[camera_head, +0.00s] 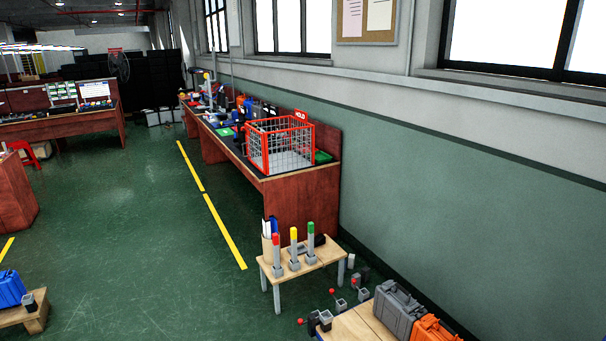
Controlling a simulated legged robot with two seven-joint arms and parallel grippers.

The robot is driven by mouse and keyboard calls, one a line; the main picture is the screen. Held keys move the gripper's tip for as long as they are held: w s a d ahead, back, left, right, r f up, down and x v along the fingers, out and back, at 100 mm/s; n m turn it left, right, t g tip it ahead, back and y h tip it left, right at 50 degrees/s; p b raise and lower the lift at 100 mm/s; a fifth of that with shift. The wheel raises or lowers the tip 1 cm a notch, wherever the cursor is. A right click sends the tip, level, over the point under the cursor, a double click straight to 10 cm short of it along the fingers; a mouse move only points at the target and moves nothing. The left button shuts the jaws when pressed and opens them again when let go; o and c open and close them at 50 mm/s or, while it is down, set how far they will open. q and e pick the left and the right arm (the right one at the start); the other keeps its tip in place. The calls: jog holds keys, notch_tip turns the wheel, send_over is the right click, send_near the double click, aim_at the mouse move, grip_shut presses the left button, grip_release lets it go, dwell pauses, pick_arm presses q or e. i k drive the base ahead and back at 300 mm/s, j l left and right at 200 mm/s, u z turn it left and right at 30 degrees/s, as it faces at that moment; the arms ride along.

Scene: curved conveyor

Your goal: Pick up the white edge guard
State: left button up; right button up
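I cannot clearly make out a white edge guard. Long white pieces (266,229) and a blue piece (274,225) stand upright in a tan holder (267,250) on a small wooden table (327,253). They are too small to tell whether one is the edge guard. Neither of my grippers shows in the head view.
Red-, yellow- and green-topped posts (276,252) stand on the small table. Behind it is a long workbench (300,205) with a red wire basket (283,146). Grey (397,309) and orange (434,329) cases sit at the lower right. Green floor (120,250) is open at left.

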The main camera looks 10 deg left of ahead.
aim_at(266, 230)
jog(key=i+j+u, duration=0.35)
jog(key=i, duration=0.7)
jog(key=i+u, duration=0.3)
jog(key=i, duration=0.8)
jog(key=i+z, duration=0.1)
jog(key=i, duration=0.8)
jog(key=i+j, duration=0.2)
jog(key=i, duration=0.7)
jog(key=l+z, duration=0.05)
